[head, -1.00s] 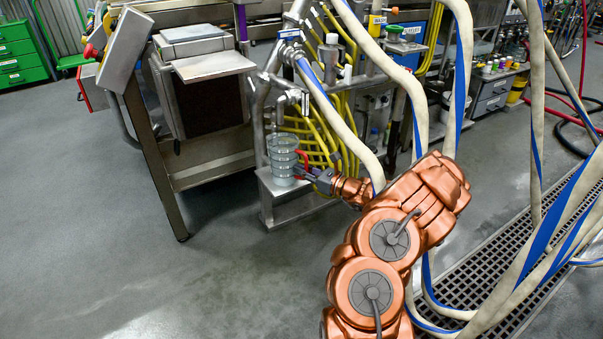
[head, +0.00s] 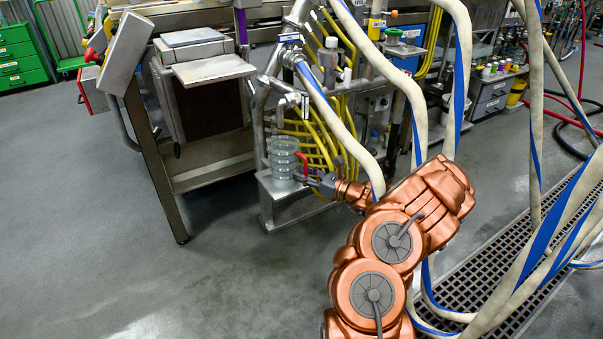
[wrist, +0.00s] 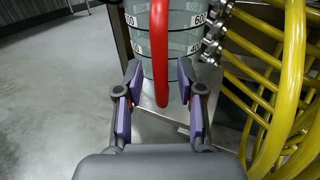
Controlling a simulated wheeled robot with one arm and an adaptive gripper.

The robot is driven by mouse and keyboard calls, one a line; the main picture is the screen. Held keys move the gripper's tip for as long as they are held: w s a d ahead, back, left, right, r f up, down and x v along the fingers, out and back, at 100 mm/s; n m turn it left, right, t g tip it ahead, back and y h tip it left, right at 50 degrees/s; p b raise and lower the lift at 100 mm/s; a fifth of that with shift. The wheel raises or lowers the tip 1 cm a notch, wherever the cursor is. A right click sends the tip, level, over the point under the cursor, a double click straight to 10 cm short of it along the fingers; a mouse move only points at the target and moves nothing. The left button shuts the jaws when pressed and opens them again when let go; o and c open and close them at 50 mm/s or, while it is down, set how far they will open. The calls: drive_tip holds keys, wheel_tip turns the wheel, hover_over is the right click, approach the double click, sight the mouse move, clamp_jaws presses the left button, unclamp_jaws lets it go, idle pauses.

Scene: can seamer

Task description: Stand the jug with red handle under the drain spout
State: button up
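The clear jug (head: 283,157) with dark level bands stands upright on a low metal shelf (head: 306,206) below the pipework. Its red handle (head: 303,162) faces my gripper. In the wrist view the jug (wrist: 182,45) carries white volume marks, and the red handle (wrist: 158,55) hangs between my fingers. My gripper (wrist: 159,88) is open, one purple-padded finger on each side of the handle, with gaps showing. In the head view my gripper (head: 307,180) is at the jug's lower right. A metal tap, apparently the drain spout (head: 303,104), hangs above and slightly right of the jug.
Yellow hoses (head: 322,140) crowd close behind and right of the jug. A steel machine frame (head: 208,172) stands at left. Thick white-and-blue hoses (head: 460,80) hang near my arm. The floor (head: 150,270) in front is clear.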

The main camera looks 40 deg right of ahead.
drive_tip(key=shift+p+v, duration=1.6)
drive_tip(key=shift+v, duration=3.85)
drive_tip(key=w+a+r+n+g+y, duration=0.25)
drive_tip(key=a+r+n+y, duration=0.2)
drive_tip(key=a, duration=0.55)
drive_tip(key=w+a+r+n+g+y, duration=0.1)
drive_tip(key=a+r+n+g+y, duration=0.3)
drive_tip(key=a, duration=0.6)
drive_tip(key=s+a+r+n+g+h, duration=0.1)
drive_tip(key=s+a+r+n+g, duration=0.2)
drive_tip(key=s+a+n+g, duration=0.6)
drive_tip(key=s+a+r+n+g+h, duration=0.25)
drive_tip(key=s+a+n, duration=0.3)
drive_tip(key=a, duration=0.75)
drive_tip(key=s+f+n+g+h, duration=0.25)
drive_tip(key=s+n+h, duration=0.4)
drive_tip(key=s, duration=0.85)
drive_tip(key=s+d+n+h, duration=0.2)
drive_tip(key=s+d+h, duration=0.3)
drive_tip(key=s+d, duration=0.1)
drive_tip(key=shift+s+d, duration=0.35)
drive_tip(key=shift+d, duration=0.1)
drive_tip(key=shift+n, duration=0.25)
